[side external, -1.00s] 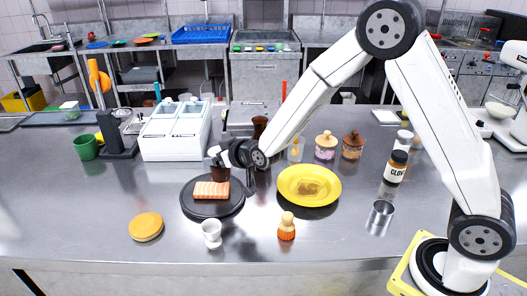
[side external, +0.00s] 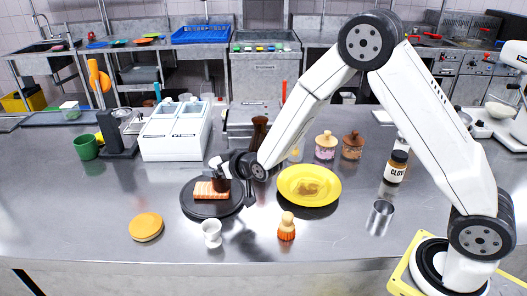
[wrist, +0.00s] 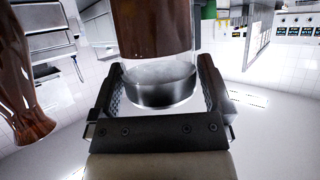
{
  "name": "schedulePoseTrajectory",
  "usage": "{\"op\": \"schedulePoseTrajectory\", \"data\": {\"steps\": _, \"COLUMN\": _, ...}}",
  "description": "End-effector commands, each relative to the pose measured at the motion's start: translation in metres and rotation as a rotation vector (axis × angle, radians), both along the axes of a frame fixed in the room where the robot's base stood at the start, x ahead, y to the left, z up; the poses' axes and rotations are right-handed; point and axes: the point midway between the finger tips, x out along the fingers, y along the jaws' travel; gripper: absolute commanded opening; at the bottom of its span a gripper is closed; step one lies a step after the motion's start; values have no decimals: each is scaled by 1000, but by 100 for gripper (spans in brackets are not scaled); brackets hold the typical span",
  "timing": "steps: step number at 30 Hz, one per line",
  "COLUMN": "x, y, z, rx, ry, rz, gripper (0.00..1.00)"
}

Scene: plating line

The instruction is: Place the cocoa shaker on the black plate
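The cocoa shaker (side external: 222,186), a brown cylinder with a pale cap, is in my gripper (side external: 222,170) over the far right part of the black plate (side external: 197,213). In the wrist view, the shaker (wrist: 155,35) stands between the two fingers of my gripper (wrist: 160,88), which are about its width apart and close along its sides. I cannot tell whether the shaker touches the plate.
A white egg cup (side external: 212,234) stands in front of the black plate. A yellow plate (side external: 330,194) is to its right, with an orange-based shaker-like item (side external: 286,228) in front. A tall brown mill (side external: 258,130) stands behind my gripper and white bins (side external: 170,148) at the back left.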

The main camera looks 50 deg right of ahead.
Motion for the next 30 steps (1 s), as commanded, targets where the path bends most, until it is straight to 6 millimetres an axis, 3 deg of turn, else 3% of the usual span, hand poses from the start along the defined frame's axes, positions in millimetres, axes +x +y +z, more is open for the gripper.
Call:
{"op": "schedulePoseTrajectory", "data": {"steps": 8, "x": 0, "y": 0, "z": 4, "rx": 0, "ry": -1, "rz": 0, "gripper": 100}}
{"op": "schedulePoseTrajectory", "data": {"steps": 14, "x": -12, "y": -1, "z": 9, "rx": 0, "ry": -1, "rz": 0, "gripper": 100}}
{"op": "schedulePoseTrajectory", "data": {"steps": 30, "x": -71, "y": -4, "z": 38, "rx": 0, "ry": -1, "rz": 0, "gripper": 100}}
